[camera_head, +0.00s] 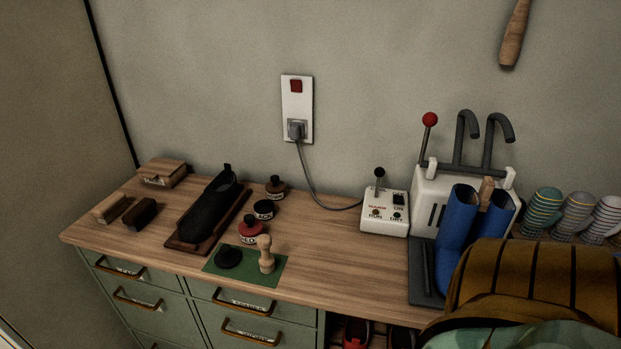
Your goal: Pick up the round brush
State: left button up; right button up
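On a green mat (245,274) at the bench's front edge, a pale wooden knob-topped piece (266,254) stands upright; it looks like a round brush, but its bristles cannot be made out. A low, dark round thing (229,257) lies left of it on the same mat, apart from it. Two block-shaped brushes, one light (111,208) and one dark (141,213), lie at the bench's left end. Neither of my grippers is in view.
Behind the mat stand a red-labelled bottle (252,231) and dark jars (263,209). A black shoe (209,206) rests on a wooden board to the left. A switch box (384,212) and blue boots (457,233) stand right. Bench between mat and boots is clear.

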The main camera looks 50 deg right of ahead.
aim_at(267, 261)
jog(key=k+z, duration=0.1)
jog(key=z, duration=1.1)
